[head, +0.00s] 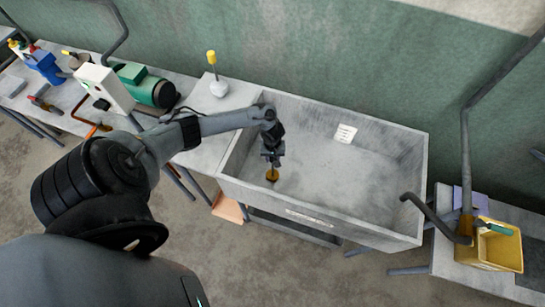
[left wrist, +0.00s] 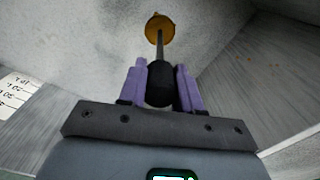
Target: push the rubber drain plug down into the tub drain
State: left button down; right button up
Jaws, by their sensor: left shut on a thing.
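The grey tub (head: 424,165) stands in the middle of the head view. My left gripper (head: 272,153) reaches down into its left part. In the left wrist view, the purple fingers of my left gripper (left wrist: 161,85) are shut on a black knob. A thin dark shaft runs from the knob to an orange-brown disc (left wrist: 159,28); together they look like the drain plug (head: 272,175). The disc is low in the tub, near its front left; I cannot tell whether it touches the floor. No drain opening shows; it may be hidden under the disc. My right gripper is not in view.
The tub walls rise around the gripper. A white label (head: 345,134) is on the back inner wall. A bench with a green motor (head: 150,88) stands left; a yellow bin (head: 496,246) and bent pipe (head: 466,130) are right. The tub's right part is clear.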

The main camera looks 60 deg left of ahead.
pick_arm(q)
jog(key=shift+f+b, duration=0.3)
jog(key=shift+f, duration=0.45)
jog(key=c, duration=0.7)
grip_release()
notch_tip(320, 180, up, 11)
jog(key=p, duration=0.3)
jog(key=shift+p, duration=0.3)
notch_tip(320, 180, up, 5)
jog(key=p, duration=0.6)
jog(key=shift+p, duration=0.4)
